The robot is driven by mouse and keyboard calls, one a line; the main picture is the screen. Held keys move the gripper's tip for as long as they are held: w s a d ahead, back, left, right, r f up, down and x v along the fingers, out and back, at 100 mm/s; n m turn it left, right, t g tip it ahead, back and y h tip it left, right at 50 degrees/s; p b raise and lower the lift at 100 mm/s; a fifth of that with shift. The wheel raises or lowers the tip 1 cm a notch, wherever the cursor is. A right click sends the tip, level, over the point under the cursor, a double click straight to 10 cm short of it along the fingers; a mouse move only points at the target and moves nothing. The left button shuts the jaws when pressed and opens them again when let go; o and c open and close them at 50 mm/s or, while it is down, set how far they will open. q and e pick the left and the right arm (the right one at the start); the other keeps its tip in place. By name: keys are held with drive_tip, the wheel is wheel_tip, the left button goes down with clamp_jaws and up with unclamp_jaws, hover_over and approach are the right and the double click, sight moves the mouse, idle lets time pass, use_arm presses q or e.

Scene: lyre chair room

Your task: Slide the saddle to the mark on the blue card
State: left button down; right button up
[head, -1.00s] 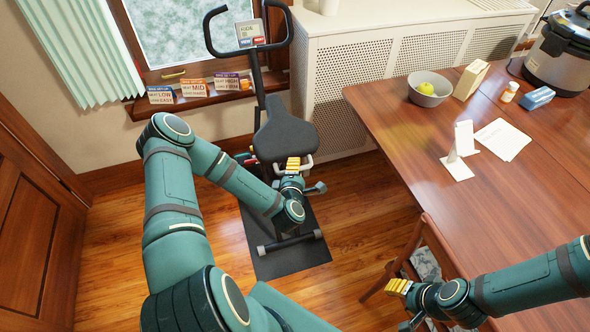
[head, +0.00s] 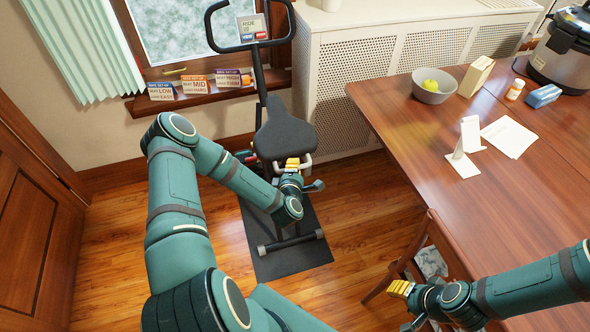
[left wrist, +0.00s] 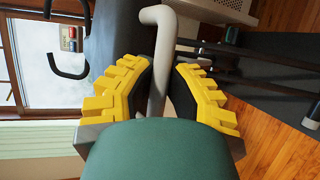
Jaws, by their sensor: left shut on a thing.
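The dark saddle (head: 286,136) sits on its post on an exercise bike by the window. My left gripper (head: 292,164) is at the saddle's near edge. In the left wrist view its yellow fingers (left wrist: 160,88) are shut on a pale grey bar (left wrist: 156,60) by the saddle (left wrist: 120,42). The blue card (head: 161,91) stands leftmost on the windowsill and reads seat low; its smaller print is unclear. The post's marks are hidden behind my arm and gripper. My right gripper (head: 400,288) is beside the wooden chair; its finger gap is unclear.
An orange card (head: 195,85) and a purple card (head: 228,79) stand beside the blue one. The handlebar (head: 213,30) and a small console (head: 252,27) rise behind the saddle. The table (head: 440,150) and chair (head: 430,245) stand right; a radiator cover (head: 345,70) is behind.

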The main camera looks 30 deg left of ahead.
use_arm(q)
drive_tip(key=shift+s+a+f, duration=0.1)
drive_tip(key=shift+f, duration=0.1)
drive_tip(key=c, duration=1.2)
unclamp_jaws()
drive_tip(key=shift+c, duration=0.2)
drive_tip(key=v, duration=1.2)
drive_tip(key=d+f+m+g+h, duration=0.3)
drive_tip(key=d+m+h, duration=0.5)
drive_tip(key=d+m, duration=0.35)
drive_tip(key=s+d+m+g+h, duration=0.2)
drive_tip(key=s+d+m+g, duration=0.5)
drive_tip(key=m, duration=0.4)
drive_tip(key=shift+s+d+g, duration=0.2)
drive_tip(key=shift+s+g, duration=0.65)
drive_tip(key=shift+g, duration=0.15)
